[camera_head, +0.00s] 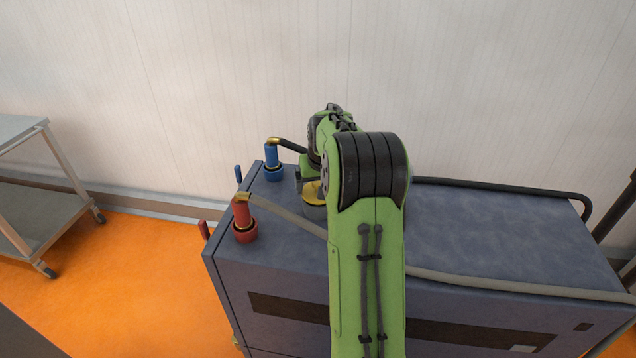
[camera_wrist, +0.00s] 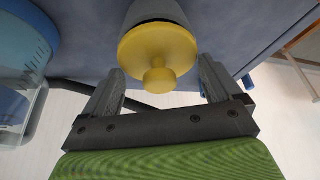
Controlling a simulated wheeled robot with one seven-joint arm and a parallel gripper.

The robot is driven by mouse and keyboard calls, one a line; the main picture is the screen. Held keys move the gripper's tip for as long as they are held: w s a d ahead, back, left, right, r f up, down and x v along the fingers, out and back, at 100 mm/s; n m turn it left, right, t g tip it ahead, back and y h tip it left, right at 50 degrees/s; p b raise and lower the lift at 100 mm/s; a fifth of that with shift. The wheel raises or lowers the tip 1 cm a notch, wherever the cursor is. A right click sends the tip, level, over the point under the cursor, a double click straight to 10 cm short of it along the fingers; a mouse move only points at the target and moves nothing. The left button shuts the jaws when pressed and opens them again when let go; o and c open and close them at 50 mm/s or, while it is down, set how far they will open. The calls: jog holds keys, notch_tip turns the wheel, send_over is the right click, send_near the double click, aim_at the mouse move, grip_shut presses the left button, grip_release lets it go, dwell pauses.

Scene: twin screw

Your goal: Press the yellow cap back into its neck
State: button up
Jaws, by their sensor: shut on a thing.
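The yellow cap (camera_wrist: 158,50) has a wide round disc with a small knob in its middle, and it faces the wrist camera. My gripper (camera_wrist: 160,82) has its two fingers on either side of the disc and is shut on it. The grey neck (camera_wrist: 155,10) shows just behind the cap; whether the cap is seated in it or only resting against it I cannot tell. In the head view the yellow cap (camera_head: 312,191) shows partly beside my green arm, over the grey neck (camera_head: 314,211). My arm hides the rest there.
The blue-grey machine cabinet (camera_head: 480,222) carries a red fitting (camera_head: 243,220) with a grey hose and a blue fitting (camera_head: 272,161) with a dark hose. A clear blue container (camera_wrist: 22,40) is at left in the wrist view. A metal cart (camera_head: 40,195) stands far left.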

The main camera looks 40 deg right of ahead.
jog(key=shift+f, duration=0.4)
jog(key=o, duration=0.8)
jog(key=shift+o, duration=0.2)
notch_tip(320, 180, up, 7)
jog(key=p, duration=0.5)
jog(key=shift+r+p, duration=0.15)
jog(key=shift+p, duration=0.15)
